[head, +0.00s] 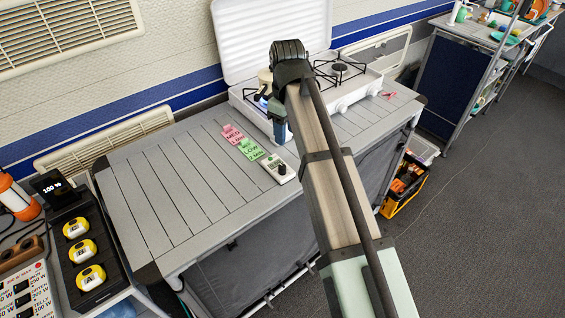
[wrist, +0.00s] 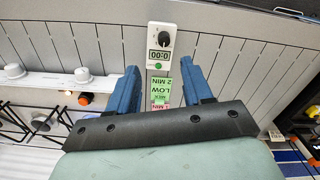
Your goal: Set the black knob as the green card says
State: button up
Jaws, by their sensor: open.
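A white timer (head: 279,168) with a black knob lies on the grey slatted tabletop. The timer is beyond the fingertips. In the head view the gripper (head: 280,127) is above the table by the stove, partly hidden by my arm.
A pink card (head: 232,134) lies beside the green one. A white stove (head: 357,89) with white knobs stands at the back, its lid (head: 270,35) raised. The table's left part (head: 170,185) is clear. Yellow-and-white items sit in a black holder (head: 98,295) at far left.

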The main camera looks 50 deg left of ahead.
aim_at(282, 166)
jog(key=f, duration=0.8)
jog(key=s+f, duration=0.1)
jog(key=f, duration=0.3)
jog(key=shift+a+f, duration=0.25)
jog(key=shift+f, duration=0.1)
grip_shut()
